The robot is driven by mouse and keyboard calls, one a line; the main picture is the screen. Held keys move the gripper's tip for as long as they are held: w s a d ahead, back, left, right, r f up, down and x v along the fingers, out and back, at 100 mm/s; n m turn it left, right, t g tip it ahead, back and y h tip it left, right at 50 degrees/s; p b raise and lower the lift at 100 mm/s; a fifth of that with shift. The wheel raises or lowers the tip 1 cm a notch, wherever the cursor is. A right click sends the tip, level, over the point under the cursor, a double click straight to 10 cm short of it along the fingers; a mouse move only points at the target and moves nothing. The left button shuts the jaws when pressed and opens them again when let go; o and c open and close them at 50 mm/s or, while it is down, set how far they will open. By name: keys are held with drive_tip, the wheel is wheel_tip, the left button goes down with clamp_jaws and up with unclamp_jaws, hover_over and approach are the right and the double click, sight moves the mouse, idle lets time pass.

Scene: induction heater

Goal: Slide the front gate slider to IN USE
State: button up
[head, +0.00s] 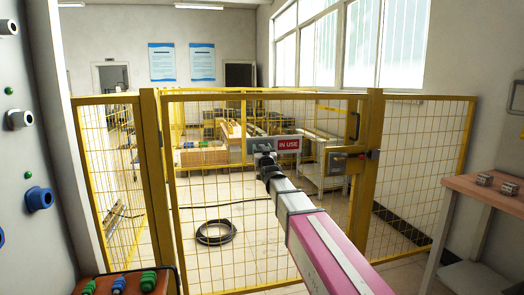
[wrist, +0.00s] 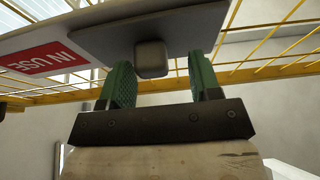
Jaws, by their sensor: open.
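The front gate slider is a grey plate (head: 236,146) on a sign of the yellow gate, with the red IN USE label (head: 289,144) showing to its right. In the wrist view the slider plate (wrist: 104,36) carries a blocky grey knob (wrist: 151,62), and the red IN USE label (wrist: 40,57) shows at the left. My gripper (head: 264,160) is in front of the plate and hides part of it. In the wrist view my gripper (wrist: 162,82) is open, its green-padded fingers on either side of the knob. Gaps show between knob and pads.
The yellow mesh gate (head: 230,230) stands across the view, with a latch (head: 346,161) to the right. A grey panel with knobs (head: 35,150) is at the near left, and a wooden-topped table (head: 495,195) at the right. A coiled black cable (head: 214,234) lies behind the gate.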

drive_tip(key=shift+d, duration=0.1)
drive_tip(key=v, duration=1)
drive_tip(key=shift+s, duration=0.4)
drive_tip(key=shift+f, duration=0.1)
drive_tip(key=s+d+f+m+g+h, duration=0.15)
drive_tip(key=d+f+g, duration=0.25)
drive_tip(key=f, duration=0.5)
drive_tip(key=s+d+f+g+h, duration=0.2)
drive_tip(key=d+f+g, duration=0.15)
drive_tip(key=f, duration=0.45)
drive_tip(key=s+d+f+g+h, duration=0.1)
drive_tip(key=d+f+g+h, duration=0.15)
drive_tip(key=d+f, duration=0.45)
drive_tip(key=s+d+f+m+g, duration=0.1)
drive_tip(key=s+d+f+g, duration=0.2)
drive_tip(key=s+f+g, duration=0.3)
drive_tip(key=s+d+f+g, duration=0.3)
drive_tip(key=s+f+g, duration=0.2)
drive_tip(key=s+f, duration=0.6)
drive_tip(key=s, duration=0.2)
drive_tip(key=shift+s+d+m+g, duration=0.25)
drive_tip(key=shift+s+m+g, duration=0.05)
drive_tip(key=shift+m+g, duration=0.1)
